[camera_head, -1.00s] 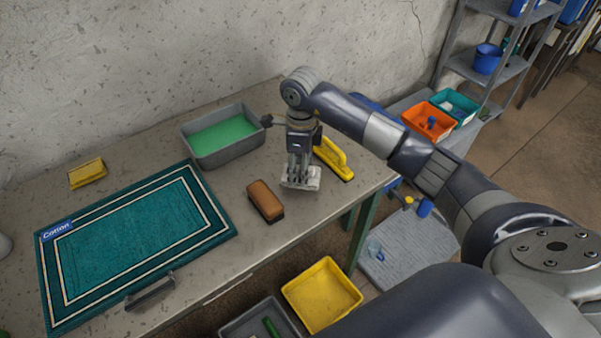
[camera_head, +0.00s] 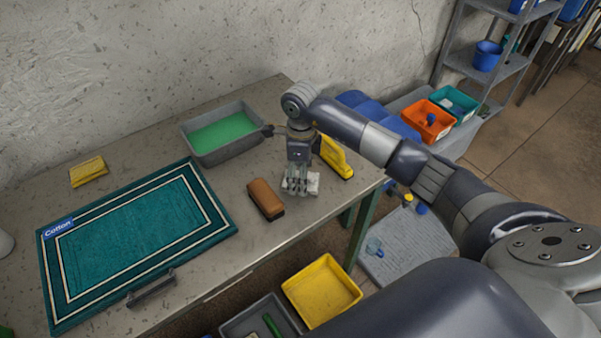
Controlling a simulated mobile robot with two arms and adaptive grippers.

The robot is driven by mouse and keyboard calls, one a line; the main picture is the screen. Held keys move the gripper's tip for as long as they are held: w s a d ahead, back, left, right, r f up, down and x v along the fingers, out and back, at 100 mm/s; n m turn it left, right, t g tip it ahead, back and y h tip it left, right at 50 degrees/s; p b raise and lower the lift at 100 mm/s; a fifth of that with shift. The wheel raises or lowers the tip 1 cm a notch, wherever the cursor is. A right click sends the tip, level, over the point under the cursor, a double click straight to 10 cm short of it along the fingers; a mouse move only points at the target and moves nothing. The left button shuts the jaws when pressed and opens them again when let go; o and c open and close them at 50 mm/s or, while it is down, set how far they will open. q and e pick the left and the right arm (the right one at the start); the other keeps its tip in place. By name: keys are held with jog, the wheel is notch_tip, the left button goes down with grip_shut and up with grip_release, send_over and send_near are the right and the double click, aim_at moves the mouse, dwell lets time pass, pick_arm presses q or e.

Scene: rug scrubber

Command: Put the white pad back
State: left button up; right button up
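The white pad (camera_head: 314,183) lies at the right part of the grey table, between the brown brush and the yellow-handled tool. My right gripper (camera_head: 296,190) points down over the pad, and its fingers cover the pad's left and middle part. I cannot tell whether the fingers grip the pad or only touch it, nor whether they are open or shut. My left gripper is not in view.
A grey tub (camera_head: 227,152) with green liquid stands behind. A brown brush (camera_head: 266,199) and a yellow-handled tool (camera_head: 336,158) flank the pad closely. A teal rug (camera_head: 140,232) and a yellow sponge (camera_head: 88,171) are at left. A yellow bin (camera_head: 321,291) is below the table edge.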

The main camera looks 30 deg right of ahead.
jog(key=shift+r, duration=0.55)
notch_tip(320, 180, up, 11)
jog(key=b, duration=0.3)
jog(key=shift+s, duration=0.15)
